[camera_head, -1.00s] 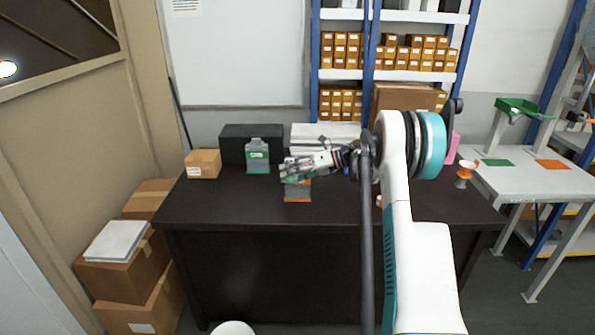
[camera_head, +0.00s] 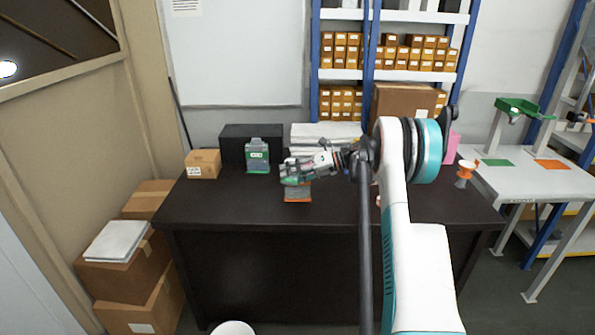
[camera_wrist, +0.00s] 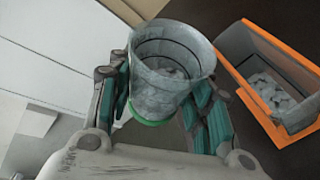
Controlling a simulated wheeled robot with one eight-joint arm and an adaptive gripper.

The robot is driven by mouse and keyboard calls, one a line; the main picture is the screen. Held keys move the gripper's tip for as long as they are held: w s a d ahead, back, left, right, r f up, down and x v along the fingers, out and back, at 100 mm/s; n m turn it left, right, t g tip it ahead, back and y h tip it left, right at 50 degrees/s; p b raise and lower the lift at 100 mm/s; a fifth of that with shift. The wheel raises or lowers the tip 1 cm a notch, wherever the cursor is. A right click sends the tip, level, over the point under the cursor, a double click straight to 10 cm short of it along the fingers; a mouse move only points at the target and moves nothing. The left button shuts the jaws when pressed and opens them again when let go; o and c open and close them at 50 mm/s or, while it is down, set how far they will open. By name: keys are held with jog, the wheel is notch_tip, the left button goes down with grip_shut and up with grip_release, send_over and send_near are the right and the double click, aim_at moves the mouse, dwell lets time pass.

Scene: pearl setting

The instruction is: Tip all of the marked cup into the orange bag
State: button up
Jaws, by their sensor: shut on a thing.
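The marked cup (camera_wrist: 172,62) is grey and see-through with a green band near its base. My gripper (camera_wrist: 165,95) is shut on it, one finger on each side. The cup is tilted, its mouth facing the wrist camera, and grey pieces lie inside. The orange bag (camera_wrist: 257,50), grey with an orange rim, is open just right of the cup in the wrist view and holds similar grey pieces. In the head view my gripper (camera_head: 292,172) is above the orange bag (camera_head: 298,196), partly hiding it. The cup is hard to make out there.
A green-marked bag (camera_head: 257,158) stands left of my gripper on the dark table (camera_head: 240,205). The table's front area is clear. An orange funnel-like item (camera_head: 466,170) stands at the right.

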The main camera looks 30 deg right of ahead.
aim_at(287, 161)
jog(key=shift+d+r+m+g+y, duration=0.1)
jog(key=shift+r+m+g+y, duration=0.2)
jog(key=shift+r+m+y, duration=0.65)
dwell(1.1)
jog(key=shift+w+d+r+m, duration=0.3)
jog(key=shift+w+d+m, duration=0.2)
jog(key=shift+m, duration=0.35)
dwell(0.3)
jog(key=shift+w+d+r+m+y, duration=0.2)
jog(key=shift+r+m+y, duration=0.2)
jog(key=shift+m, duration=0.25)
jog(key=shift+w+d+r+m+y, duration=0.15)
jog(key=shift+r+m+y, duration=0.15)
jog(key=shift+m+y, duration=0.25)
dwell(1.0)
jog(key=shift+w+d+r+m+y, duration=0.2)
jog(key=shift+d+r+m+y, duration=0.1)
jog(key=shift+m, duration=0.45)
jog(key=shift+w+d+r+m+y, duration=0.15)
jog(key=shift+w+r+m+y, duration=0.1)
jog(key=shift+m, duration=0.5)
dwell(1.1)
